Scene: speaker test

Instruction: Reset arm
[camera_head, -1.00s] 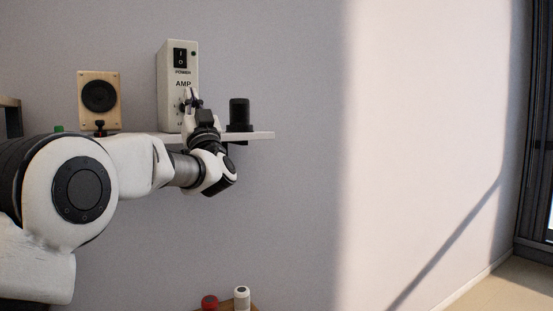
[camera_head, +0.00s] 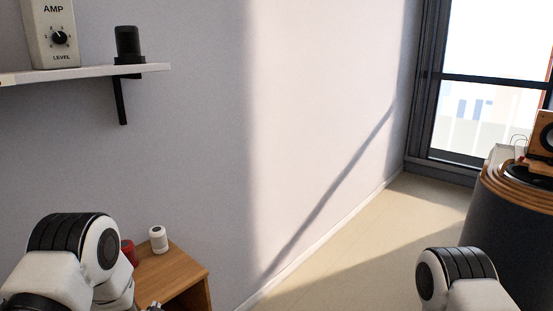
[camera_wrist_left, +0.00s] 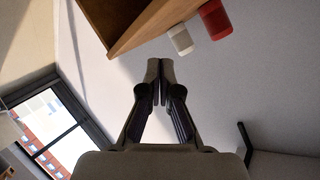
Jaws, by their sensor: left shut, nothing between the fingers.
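My left gripper (camera_wrist_left: 160,72) points away from the wrist camera with its two fingers together and nothing between them. My left arm (camera_head: 85,258) is folded low at the lower left. My right arm (camera_head: 455,280) shows at the lower right; its gripper is out of the picture. The white amp box (camera_head: 52,35), with a dial marked LEVEL, stands on the wall shelf (camera_head: 95,73), its top cut off.
A black cylinder (camera_head: 128,42) stands on the shelf. The wooden stand (camera_head: 185,268) bears a white can (camera_head: 158,239) and a red can (camera_head: 129,252). At right, a dark round stand (camera_head: 505,215) carries a wooden speaker (camera_head: 543,135). Bare floor (camera_head: 345,245) lies between.

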